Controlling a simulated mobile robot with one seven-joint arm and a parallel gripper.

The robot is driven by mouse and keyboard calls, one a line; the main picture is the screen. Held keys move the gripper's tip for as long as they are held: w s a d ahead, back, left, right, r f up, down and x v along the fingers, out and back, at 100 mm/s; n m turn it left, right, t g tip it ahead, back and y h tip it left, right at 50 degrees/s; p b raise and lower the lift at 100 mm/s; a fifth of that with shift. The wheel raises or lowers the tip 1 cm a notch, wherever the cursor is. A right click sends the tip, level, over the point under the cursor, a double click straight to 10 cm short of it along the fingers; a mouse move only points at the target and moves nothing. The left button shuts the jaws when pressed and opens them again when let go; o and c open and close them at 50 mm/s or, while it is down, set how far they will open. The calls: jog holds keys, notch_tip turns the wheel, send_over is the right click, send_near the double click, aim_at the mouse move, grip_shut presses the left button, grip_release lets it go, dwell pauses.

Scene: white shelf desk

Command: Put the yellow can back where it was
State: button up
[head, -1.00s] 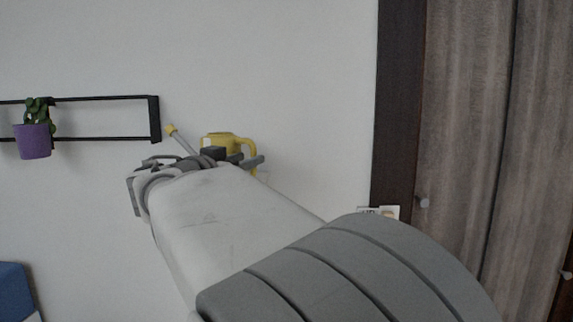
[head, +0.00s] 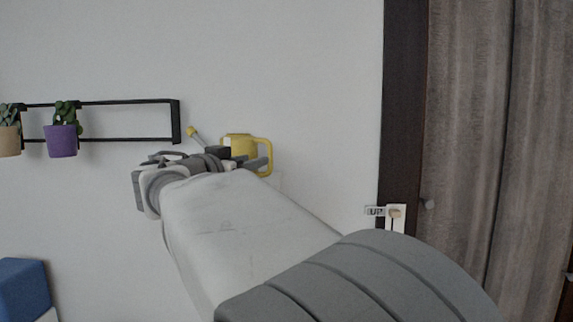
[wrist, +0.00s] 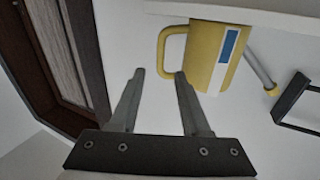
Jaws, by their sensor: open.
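The yellow can (head: 238,142) is a watering can with a side handle and a long grey spout with a yellow tip. In the wrist view the can (wrist: 207,50) appears upside down, its base at a white shelf (wrist: 250,13); a blue and white label shows on its side. In the head view my gripper (head: 252,160) partly covers the can's lower part.
A black wall rail (head: 130,101) holds a purple pot (head: 62,141) and a tan pot (head: 8,139) with plants at the left. A dark door frame and grey curtain (head: 470,120) stand at the right. A small sign (head: 376,211) hangs beside the frame. A blue object (head: 22,285) is at lower left.

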jog(key=shift+s, duration=0.1)
jog(key=s+d+f+g, duration=0.3)
jog(key=d+f, duration=0.1)
jog(key=d, duration=0.4)
jog(key=s+d+f+n+g+y, duration=0.1)
jog(key=s+d+f+g, duration=0.3)
jog(key=d, duration=0.5)
jog(key=s+d+f+g, duration=0.1)
jog(key=s+d+f, duration=0.1)
jog(key=d+f, duration=0.45)
jog(key=s+d+f+n+g+y, duration=0.1)
jog(key=s+f+y, duration=0.1)
jog(key=s+f, duration=0.4)
jog(key=s+d+f+n+g+y, duration=0.2)
jog(key=s+f, duration=0.4)
jog(key=s, duration=1.1)
jog(key=shift+d+f+y, duration=0.15)
jog(key=shift+f+y, duration=0.05)
jog(key=shift+y, duration=0.5)
jog(key=shift+s+n, duration=0.1)
jog(key=shift+n, duration=0.2)
